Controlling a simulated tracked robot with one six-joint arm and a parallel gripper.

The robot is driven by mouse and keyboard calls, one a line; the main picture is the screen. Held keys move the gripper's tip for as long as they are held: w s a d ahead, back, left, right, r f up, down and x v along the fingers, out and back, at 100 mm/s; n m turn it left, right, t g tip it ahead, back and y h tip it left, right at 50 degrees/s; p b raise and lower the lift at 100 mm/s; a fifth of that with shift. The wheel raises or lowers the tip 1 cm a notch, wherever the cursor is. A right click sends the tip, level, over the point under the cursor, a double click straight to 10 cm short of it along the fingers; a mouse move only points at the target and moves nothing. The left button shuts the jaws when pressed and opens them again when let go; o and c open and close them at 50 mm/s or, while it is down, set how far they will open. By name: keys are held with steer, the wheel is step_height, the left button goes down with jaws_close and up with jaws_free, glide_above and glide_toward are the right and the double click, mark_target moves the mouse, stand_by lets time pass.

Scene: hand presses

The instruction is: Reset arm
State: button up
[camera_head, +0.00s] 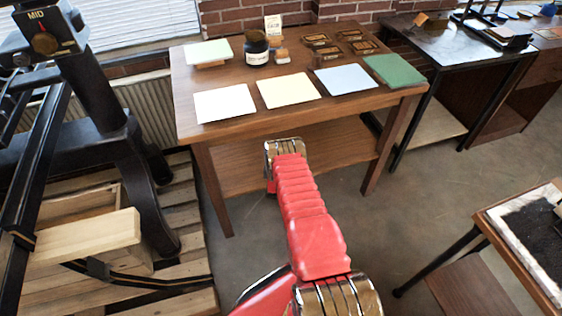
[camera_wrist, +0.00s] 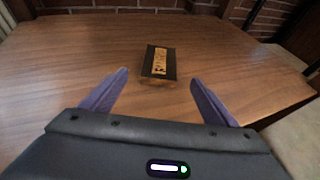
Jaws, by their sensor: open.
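My gripper (camera_wrist: 159,78) shows in the wrist view with its two purple fingers spread apart and nothing between them. Beyond the fingertips, a small dark block with a gold face (camera_wrist: 159,60) lies on a brown wooden surface (camera_wrist: 230,60). The block looks apart from both fingers. In the head view my red arm reaches forward, toward the front of the wooden table (camera_head: 300,112). My gripper itself is hidden or out of sight there. I cannot tell which surface in the head view is the one under my gripper.
The table holds white (camera_head: 224,103), yellow (camera_head: 288,90), blue (camera_head: 346,79) and green (camera_head: 394,70) sheets, a dark jar (camera_head: 257,50) and several dark-gold blocks (camera_head: 321,43). A black press (camera_head: 100,110) stands left. A tray-topped table (camera_head: 535,240) is at right. Floor (camera_head: 400,215) between is clear.

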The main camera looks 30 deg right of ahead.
stand_by(0.3)
